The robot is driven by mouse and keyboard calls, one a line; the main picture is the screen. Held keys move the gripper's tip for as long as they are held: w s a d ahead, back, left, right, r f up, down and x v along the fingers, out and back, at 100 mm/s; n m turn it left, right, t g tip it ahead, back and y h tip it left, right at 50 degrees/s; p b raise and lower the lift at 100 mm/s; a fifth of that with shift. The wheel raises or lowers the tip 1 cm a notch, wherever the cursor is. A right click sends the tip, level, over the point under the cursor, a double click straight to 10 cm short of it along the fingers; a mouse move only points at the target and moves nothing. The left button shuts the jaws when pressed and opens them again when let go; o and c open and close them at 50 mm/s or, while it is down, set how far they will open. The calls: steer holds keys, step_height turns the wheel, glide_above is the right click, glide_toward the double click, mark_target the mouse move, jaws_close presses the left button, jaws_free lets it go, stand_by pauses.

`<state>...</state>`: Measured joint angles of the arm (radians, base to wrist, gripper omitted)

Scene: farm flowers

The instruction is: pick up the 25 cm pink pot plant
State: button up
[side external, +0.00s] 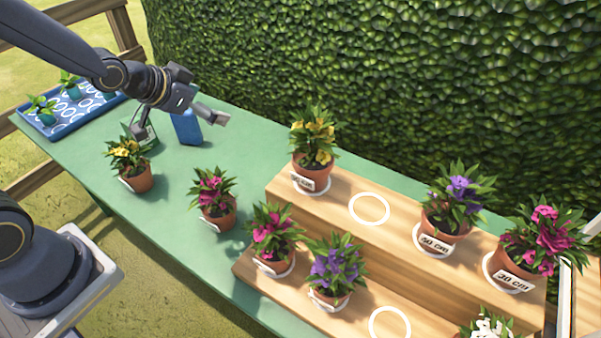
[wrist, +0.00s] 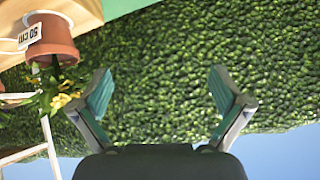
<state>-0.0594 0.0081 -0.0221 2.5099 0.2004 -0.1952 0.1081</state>
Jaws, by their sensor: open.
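Three pink-flowered plants in terracotta pots show in the side external view. One pink plant (side external: 214,198) stands on the green table. One pink plant (side external: 272,236) stands on the lower wooden step. A larger pink plant (side external: 540,240) stands on the upper step at the right, its label apparently reading 30 cm. The labels on the other two are too small to read, so I cannot tell which is 25 cm. My gripper (side external: 180,122) is above the table's far left part, apart from all pots. In the wrist view, my gripper (wrist: 160,85) is open and empty, facing the hedge.
A yellow plant (side external: 130,165) stands on the table below my gripper, beside a blue object (side external: 186,127). A blue tray (side external: 70,112) with seedlings is at the far left. The wooden steps (side external: 335,215) hold yellow, purple and white plants and bare white rings. A hedge (side external: 380,80) stands behind.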

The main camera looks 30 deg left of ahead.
step_height(320, 180, down, 11)
steer(key=g, duration=0.2)
steer(key=g+h, duration=0.1)
steer(key=g, duration=0.2)
glide_above(221, 208)
steer(key=s, duration=0.2)
steer(key=f, duration=1.2)
steer(key=shift+s, duration=0.2)
steer(key=x, duration=0.6)
steer(key=shift+w+f, duration=0.25)
steer(key=shift+f, duration=0.1)
steer(key=c, duration=1.3)
